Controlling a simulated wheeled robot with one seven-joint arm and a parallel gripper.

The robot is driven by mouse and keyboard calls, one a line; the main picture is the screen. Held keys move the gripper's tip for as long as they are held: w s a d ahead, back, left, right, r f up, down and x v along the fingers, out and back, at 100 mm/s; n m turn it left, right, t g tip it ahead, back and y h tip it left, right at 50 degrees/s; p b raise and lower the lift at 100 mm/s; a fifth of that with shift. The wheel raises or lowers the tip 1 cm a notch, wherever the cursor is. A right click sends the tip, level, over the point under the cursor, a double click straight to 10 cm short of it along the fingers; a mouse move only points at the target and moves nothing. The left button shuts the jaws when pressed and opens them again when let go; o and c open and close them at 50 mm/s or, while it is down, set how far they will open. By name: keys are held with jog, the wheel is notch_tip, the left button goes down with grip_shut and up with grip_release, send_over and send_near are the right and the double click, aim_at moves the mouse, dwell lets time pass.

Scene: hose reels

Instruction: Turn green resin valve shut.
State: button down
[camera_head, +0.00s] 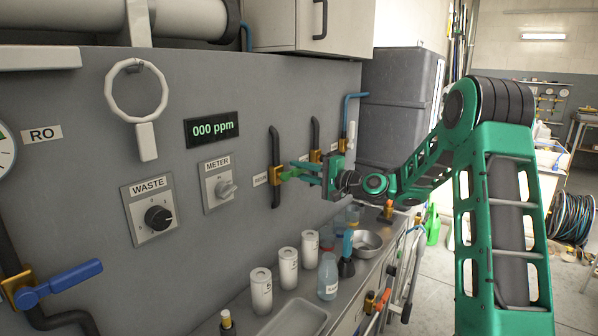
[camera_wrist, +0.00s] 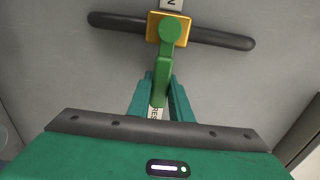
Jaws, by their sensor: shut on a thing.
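The green resin valve has a green lever handle (camera_wrist: 164,76) on a brass body (camera_wrist: 181,27), set in a black pipe (camera_wrist: 225,39). In the wrist view the lever points from the body toward my gripper, across the line of the pipe. In the head view the brass body (camera_head: 276,175) sits on a vertical black pipe on the grey panel, with the lever pointing right. My gripper (camera_wrist: 160,98) is shut on the lever's outer part, with a finger on each side. A white label is partly hidden behind the fingers.
More brass valves (camera_head: 315,156) on pipes stand to the right on the panel. Below, the counter holds white canisters (camera_head: 288,268), a bottle (camera_head: 327,276), a metal bowl (camera_head: 366,243) and a tray (camera_head: 296,318). A blue-handled valve (camera_head: 60,283) is at the lower left. The display (camera_head: 212,129) reads 000 ppm.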

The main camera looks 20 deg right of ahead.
jog(key=shift+w+d+f, duration=0.1)
jog(key=shift+d+f, duration=0.05)
jog(key=shift+d, duration=0.3)
jog(key=c, duration=1.6)
grip_release()
jog(key=shift+f, duration=0.1)
jog(key=shift+a, duration=0.25)
jog(key=v, duration=1)
jog(key=shift+s+d, duration=0.25)
jog(key=shift+s, duration=0.05)
